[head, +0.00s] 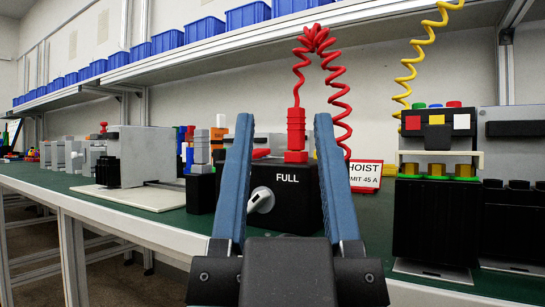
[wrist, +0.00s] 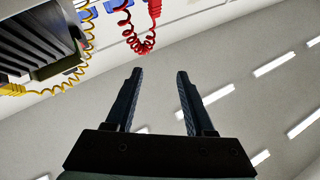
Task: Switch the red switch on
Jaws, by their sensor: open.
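My gripper (head: 283,118) is open and empty, its two blue fingers pointing up and away in the head view. Between and behind the fingers stands a black box (head: 285,205) marked FULL, with a white rotary knob (head: 261,199) on its front. A red plug (head: 296,130) stands on top, with a red coiled cable (head: 341,108). A small red piece (head: 260,153) lies on the box top, partly hidden by the left finger. I cannot tell which red part is the switch. In the wrist view my gripper (wrist: 158,74) is open, with the red cable (wrist: 140,42) beyond it.
A HOIST sign (head: 366,175) stands behind the right finger. To the right is a black unit (head: 436,220) with coloured buttons and a yellow coiled cable (head: 410,70). A grey box (head: 147,155) stands to the left on the green bench (head: 160,222). Blue bins (head: 205,28) line the shelf above.

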